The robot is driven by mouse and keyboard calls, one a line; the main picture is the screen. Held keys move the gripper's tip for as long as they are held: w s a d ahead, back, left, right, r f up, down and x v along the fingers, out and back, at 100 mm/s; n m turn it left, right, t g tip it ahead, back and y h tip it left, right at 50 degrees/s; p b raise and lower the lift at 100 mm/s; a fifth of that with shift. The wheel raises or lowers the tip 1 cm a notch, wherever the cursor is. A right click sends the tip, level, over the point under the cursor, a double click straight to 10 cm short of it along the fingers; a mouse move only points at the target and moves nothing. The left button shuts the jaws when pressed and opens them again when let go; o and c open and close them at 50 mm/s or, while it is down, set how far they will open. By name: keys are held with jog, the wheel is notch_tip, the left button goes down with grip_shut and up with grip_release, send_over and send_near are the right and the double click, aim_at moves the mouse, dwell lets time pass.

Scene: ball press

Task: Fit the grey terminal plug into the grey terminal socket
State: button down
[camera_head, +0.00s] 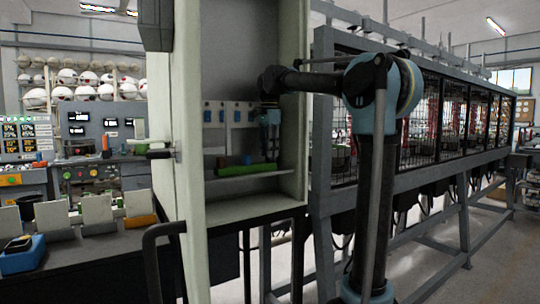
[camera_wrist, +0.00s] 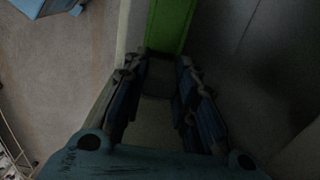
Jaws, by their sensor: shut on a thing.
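My gripper (camera_head: 270,150) is inside the open pale cabinet, at its right side, pointing down just above the shelf. In the wrist view my gripper (camera_wrist: 160,75) has its two dark blue fingers on either side of a dim grey block, which looks like the grey terminal plug (camera_wrist: 158,79). The fingers hide its sides. In the head view the plug cannot be told apart from the fingers. The grey terminal socket cannot be made out with certainty; small blue and pale fittings (camera_head: 222,115) line the cabinet's back wall.
A long green block (camera_head: 245,170) lies on the cabinet shelf (camera_head: 265,180), close by the gripper; its green also shows in the wrist view (camera_wrist: 170,25). The open door (camera_head: 188,130) stands at the left and the cabinet's side wall (camera_head: 294,120) at the right, leaving narrow room.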

jog(key=shift+f, duration=0.6)
jog(key=shift+f, duration=0.55)
jog(key=c, duration=1.3)
grip_release()
jog(key=shift+r, duration=4.35)
jog(key=s+d+f+n, duration=0.3)
jog(key=s+d+f, duration=0.4)
jog(key=s+f, duration=0.3)
jog(key=s+d+f+n+t, duration=0.1)
jog(key=s+d+f+n, duration=0.3)
jog(key=f, duration=1.5)
jog(key=s+d+f+n+t, duration=0.1)
jog(key=s+d+f+n, duration=0.3)
jog(key=s+d+f, duration=0.6)
jog(key=s+f, duration=0.5)
jog(key=s, duration=0.2)
jog(key=shift+s+d, duration=0.35)
jog(key=shift+s, duration=0.05)
